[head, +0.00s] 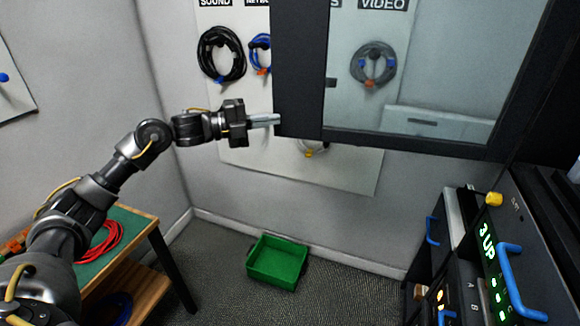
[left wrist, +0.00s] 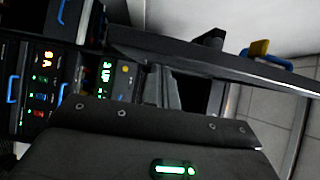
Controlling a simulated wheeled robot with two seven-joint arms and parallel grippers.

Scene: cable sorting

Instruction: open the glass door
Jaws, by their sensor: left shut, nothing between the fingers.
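The glass door (head: 300,70) has a wide dark frame and a clear pane (head: 440,75). It stands out from the equipment rack at the right, across the upper right of the head view, with the wall behind seen through the pane. My left gripper (head: 277,119) is shut and empty. Its fingertips are at the lower left edge of the door frame; I cannot tell whether they touch it. In the left wrist view a long dark bar, apparently the door frame (left wrist: 230,65), runs past my gripper. My right gripper is not in view.
The rack (head: 535,240) with blue handles and green lights stands at lower right. Coiled cables (head: 221,54) hang on the wall board. A green bin (head: 277,262) sits on the floor. A green-topped table (head: 125,240) with a red cable (head: 103,241) is under my left arm.

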